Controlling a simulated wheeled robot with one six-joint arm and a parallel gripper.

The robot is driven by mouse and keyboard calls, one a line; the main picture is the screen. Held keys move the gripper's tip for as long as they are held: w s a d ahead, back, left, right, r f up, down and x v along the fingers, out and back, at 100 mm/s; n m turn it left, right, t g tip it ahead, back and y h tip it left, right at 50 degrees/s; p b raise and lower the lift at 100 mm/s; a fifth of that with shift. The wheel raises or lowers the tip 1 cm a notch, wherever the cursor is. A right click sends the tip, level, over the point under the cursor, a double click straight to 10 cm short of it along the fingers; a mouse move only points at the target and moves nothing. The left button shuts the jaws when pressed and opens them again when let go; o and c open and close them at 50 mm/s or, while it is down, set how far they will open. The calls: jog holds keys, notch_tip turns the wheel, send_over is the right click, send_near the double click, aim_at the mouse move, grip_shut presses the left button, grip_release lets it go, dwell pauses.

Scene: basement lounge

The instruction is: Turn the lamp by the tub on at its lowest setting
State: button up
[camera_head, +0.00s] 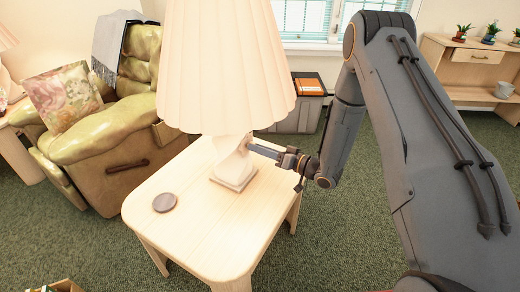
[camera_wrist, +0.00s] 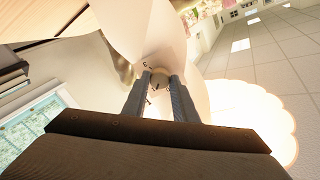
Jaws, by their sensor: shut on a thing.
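The lamp with a pleated cream shade (camera_head: 222,65) stands upright on a pale wooden side table (camera_head: 185,240), in front of a grey tub (camera_head: 305,117). Its white twisted base (camera_head: 232,165) shows below the shade. My gripper (camera_head: 252,146) reaches in from the right at the upper base, just under the shade. In the wrist view, my gripper (camera_wrist: 160,88) is shut on a small round knob (camera_wrist: 160,77) on the lamp base. Small dark marks surround the knob; I cannot read its setting. The shade (camera_wrist: 250,115) looks bright in the wrist view.
A dark round coaster (camera_head: 165,203) lies on the table's left side. An orange book (camera_head: 309,86) lies on the tub. A green armchair (camera_head: 110,140) with a floral cushion (camera_head: 62,97) stands left. A shelf (camera_head: 475,65) with plants stands right.

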jog(key=shift+m, duration=0.5)
jog(key=o, duration=1)
jog(key=shift+o, duration=0.2)
jog(key=shift+d, duration=0.1)
jog(key=v, duration=0.7)
jog(key=shift+s+d+b, duration=0.2)
jog(key=shift+d+b, duration=0.1)
jog(key=shift+b, duration=0.05)
